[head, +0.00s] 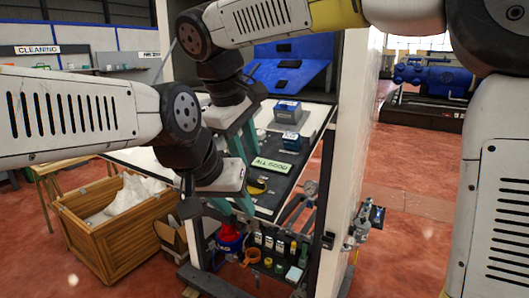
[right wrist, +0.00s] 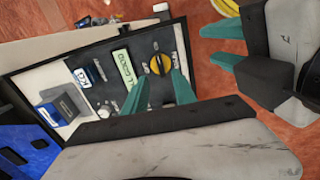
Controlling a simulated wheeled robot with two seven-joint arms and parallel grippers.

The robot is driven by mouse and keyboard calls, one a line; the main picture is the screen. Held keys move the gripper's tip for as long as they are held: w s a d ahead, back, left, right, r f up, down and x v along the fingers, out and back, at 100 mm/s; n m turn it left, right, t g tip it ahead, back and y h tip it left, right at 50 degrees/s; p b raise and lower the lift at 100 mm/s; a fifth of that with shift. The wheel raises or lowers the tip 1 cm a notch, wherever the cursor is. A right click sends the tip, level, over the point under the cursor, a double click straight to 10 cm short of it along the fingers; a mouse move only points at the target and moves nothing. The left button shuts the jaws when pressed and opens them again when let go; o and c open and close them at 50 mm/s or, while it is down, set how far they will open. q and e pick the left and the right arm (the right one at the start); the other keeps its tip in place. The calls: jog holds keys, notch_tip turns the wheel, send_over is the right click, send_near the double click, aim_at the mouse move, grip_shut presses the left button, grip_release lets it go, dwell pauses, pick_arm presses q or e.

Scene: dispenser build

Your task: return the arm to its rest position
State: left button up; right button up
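My right gripper (head: 247,150) is the upper one in the head view, over the left part of the dark control panel (head: 290,165). In the right wrist view its two teal fingers (right wrist: 160,90) stand apart with nothing between them. A yellow and black knob (right wrist: 160,64) lies just beyond the tips; I cannot tell the exact gap. My left gripper (head: 233,207) is lower, in front of the panel's near edge. Its teal fingers (right wrist: 223,45) show apart and empty in the right wrist view. The knob also shows in the head view (head: 257,186), partly hidden.
The panel carries a green "ALL GOOD" display (head: 271,165) and blue boxes (head: 287,111). A red and blue item (head: 229,240) stands below my left gripper. A wooden crate (head: 115,238) is at left. A white post (head: 350,130) stands right of the panel.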

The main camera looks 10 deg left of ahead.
jog(key=d+f+m+y, duration=0.2)
jog(key=d+m, duration=0.3)
jog(key=d, duration=1)
jog(key=s+d+f+m+t+y, duration=0.1)
jog(key=s+d+f+m, duration=0.2)
jog(key=d, duration=0.3)
jog(key=s+d+f+m+t, duration=0.1)
jog(key=s+d+f+m, duration=0.2)
jog(key=s+d+m, duration=0.2)
jog(key=shift+d+y, duration=0.4)
jog(key=shift+d, duration=0.6)
jog(key=shift+f, duration=0.1)
